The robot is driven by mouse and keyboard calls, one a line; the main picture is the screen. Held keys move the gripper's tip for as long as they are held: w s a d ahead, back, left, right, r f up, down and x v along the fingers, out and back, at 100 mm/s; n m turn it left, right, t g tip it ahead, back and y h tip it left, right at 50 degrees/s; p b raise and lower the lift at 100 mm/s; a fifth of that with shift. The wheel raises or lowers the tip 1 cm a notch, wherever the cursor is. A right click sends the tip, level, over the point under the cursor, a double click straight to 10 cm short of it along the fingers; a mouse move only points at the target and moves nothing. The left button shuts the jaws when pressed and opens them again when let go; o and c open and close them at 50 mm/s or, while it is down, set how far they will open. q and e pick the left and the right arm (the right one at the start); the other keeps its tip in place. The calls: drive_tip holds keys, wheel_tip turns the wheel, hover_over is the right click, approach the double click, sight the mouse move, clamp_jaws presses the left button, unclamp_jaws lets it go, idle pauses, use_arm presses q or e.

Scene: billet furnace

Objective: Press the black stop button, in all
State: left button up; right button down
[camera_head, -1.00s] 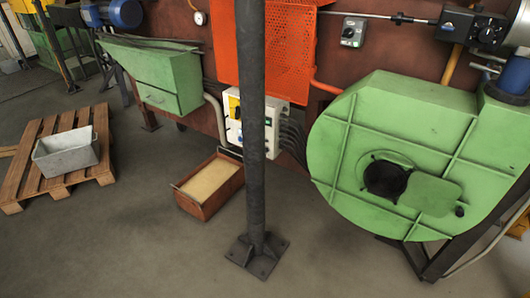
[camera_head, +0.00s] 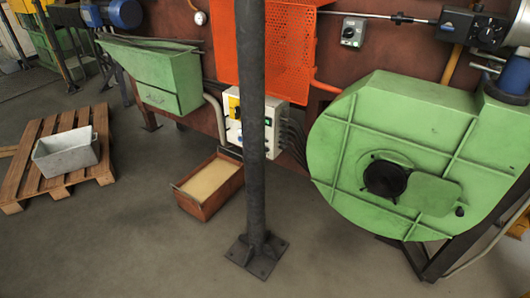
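A white control box (camera_head: 276,116) is mounted low on the reddish-brown furnace wall, with cables at its right side. It has a yellow panel at its left and small dark and coloured controls, too small to tell apart. A dark pillar stands in front of it and hides its middle. A small grey switch box (camera_head: 353,31) with a dark round control is on the wall higher up to the right. I cannot tell which control is the black stop button. Neither of my grippers is in view.
The dark pillar (camera_head: 252,150) stands on a floor plate (camera_head: 258,256) before the wall. A green round blower housing (camera_head: 400,150) fills the right. A rusty box (camera_head: 204,207) lies below the control box. A pallet (camera_head: 20,182) with a grey tub (camera_head: 66,152) is left. The front floor is clear.

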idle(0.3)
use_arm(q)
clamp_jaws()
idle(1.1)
